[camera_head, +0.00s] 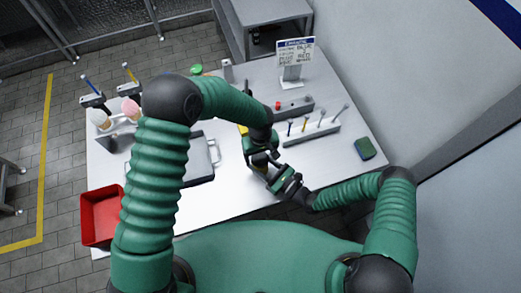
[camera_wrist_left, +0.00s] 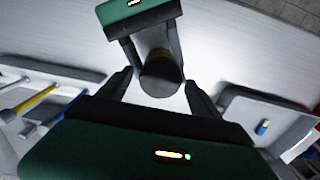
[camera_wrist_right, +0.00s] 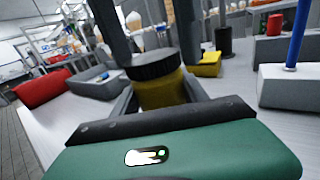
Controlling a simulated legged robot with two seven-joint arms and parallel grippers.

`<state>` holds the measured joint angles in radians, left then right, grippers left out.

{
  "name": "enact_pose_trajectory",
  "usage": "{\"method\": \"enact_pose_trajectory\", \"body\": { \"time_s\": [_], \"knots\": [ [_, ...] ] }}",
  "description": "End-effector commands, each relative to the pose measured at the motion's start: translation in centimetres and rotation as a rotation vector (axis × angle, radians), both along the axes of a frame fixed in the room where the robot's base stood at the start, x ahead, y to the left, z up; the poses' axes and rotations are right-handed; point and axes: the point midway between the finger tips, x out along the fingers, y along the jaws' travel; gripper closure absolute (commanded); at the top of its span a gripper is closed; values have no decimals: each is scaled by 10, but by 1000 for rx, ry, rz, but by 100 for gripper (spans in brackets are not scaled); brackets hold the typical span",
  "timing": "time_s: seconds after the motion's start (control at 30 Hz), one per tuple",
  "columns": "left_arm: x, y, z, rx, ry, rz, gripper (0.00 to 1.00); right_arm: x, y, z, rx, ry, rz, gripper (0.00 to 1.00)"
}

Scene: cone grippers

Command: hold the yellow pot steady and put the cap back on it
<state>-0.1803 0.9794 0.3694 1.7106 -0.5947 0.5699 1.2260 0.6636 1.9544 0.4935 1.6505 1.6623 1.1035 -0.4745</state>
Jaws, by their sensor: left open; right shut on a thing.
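The yellow pot (camera_wrist_right: 162,94) stands between the fingers of my right gripper (camera_wrist_right: 160,100), which is shut on its sides. The dark round cap (camera_wrist_right: 153,67) sits on top of the pot; I cannot tell whether it is fully seated. In the left wrist view, I look down on the cap (camera_wrist_left: 160,76), and my right gripper (camera_wrist_left: 153,47) reaches in from the top. My left gripper (camera_wrist_left: 158,88) is open, its fingers apart on either side of the cap, above the pot. In the head view, my left gripper (camera_head: 262,158) and right gripper (camera_head: 285,183) meet and hide the pot.
A yellow block (camera_wrist_right: 208,66) and a black cylinder (camera_wrist_right: 224,41) stand behind the pot. A grey rack (camera_head: 312,133) with upright tools is to the right. The table's front right is clear.

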Motion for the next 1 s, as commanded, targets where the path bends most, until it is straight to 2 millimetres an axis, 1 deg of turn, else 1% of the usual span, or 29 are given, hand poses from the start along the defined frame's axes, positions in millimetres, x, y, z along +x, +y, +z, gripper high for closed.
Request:
{"method": "enact_pose_trajectory", "body": {
  "time_s": [0.1, 0.3, 0.8, 0.93, 1.0],
  "knots": [
    [0, 0, -4, -1, -1, 1, 26, 0, 0, -1, -2, 1, -1, 100],
    [0, 0, -4, -1, -1, 0, 26, 0, 0, -1, -2, 1, -1, 100],
    [0, -1, -3, -1, 0, 0, 91, 0, 0, -1, -2, 1, 0, 100],
    [0, -1, -3, -2, 0, -37, 93, 0, 0, -1, -2, 1, 0, 100],
    [0, -1, -3, -2, 0, -133, 93, 0, 0, -1, -2, 1, 0, 100]
  ]
}}
